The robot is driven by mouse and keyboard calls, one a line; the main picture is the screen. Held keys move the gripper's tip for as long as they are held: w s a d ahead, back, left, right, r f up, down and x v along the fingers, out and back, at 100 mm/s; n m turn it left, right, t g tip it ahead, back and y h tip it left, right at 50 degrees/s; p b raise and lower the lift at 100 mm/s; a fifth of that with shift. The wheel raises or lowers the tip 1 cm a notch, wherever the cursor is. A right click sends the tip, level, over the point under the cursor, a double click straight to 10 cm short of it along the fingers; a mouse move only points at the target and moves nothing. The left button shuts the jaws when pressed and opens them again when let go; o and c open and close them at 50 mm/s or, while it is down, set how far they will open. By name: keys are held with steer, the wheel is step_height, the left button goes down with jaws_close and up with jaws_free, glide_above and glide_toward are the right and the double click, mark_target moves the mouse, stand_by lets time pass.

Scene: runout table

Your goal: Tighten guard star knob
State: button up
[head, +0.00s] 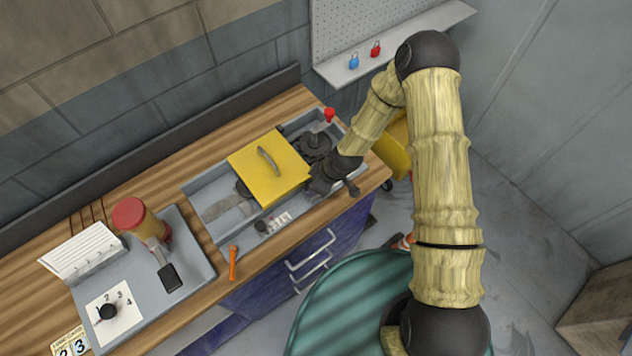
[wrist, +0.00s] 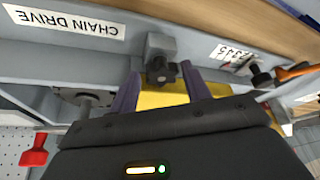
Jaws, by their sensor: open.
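The black star knob (wrist: 161,71) sits on a grey block at the machine's wall in the wrist view. My gripper (wrist: 160,76) is open, with one purple finger on either side of the knob; I cannot tell whether either finger touches it. The yellow guard (wrist: 165,96) lies behind the knob and partly between the fingers. In the head view the yellow guard (head: 258,183) with its grey handle covers the middle of the grey machine bed. My gripper (head: 318,185) is at its right corner there, and the knob cannot be made out.
A red knob (head: 329,115) stands at the machine's far end. A CHAIN DRIVE label (wrist: 66,22) is on the wall. An orange-handled tool (head: 232,262) lies near the table's front edge. A grey panel (head: 190,270) with a red-topped button and dial is at left.

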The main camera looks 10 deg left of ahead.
steer(key=shift+c, duration=0.2)
steer(key=c, duration=0.7)
steer(key=shift+o, duration=0.2)
steer(key=shift+m+b, duration=0.3)
steer(key=shift+b, duration=0.1)
steer(key=m+b, duration=0.1)
steer(key=m+t+b, duration=0.1)
steer(key=m+b, duration=0.1)
steer(key=m, duration=0.1)
steer(key=shift+s+a+f+t+h+b, duration=0.2)
steer(key=shift+s+t+h+b, duration=0.1)
steer(key=shift+t+b, duration=0.1)
steer(key=m, duration=0.1)
steer(key=m+t+h+b, duration=0.1)
steer(key=m, duration=0.1)
steer(key=m+b, duration=0.1)
steer(key=shift+s+a+r+m, duration=0.15)
steer(key=shift+a+r+m, duration=0.1)
steer(key=shift+m, duration=0.15)
steer(key=o, duration=0.7)
steer(key=shift+d, duration=0.1)
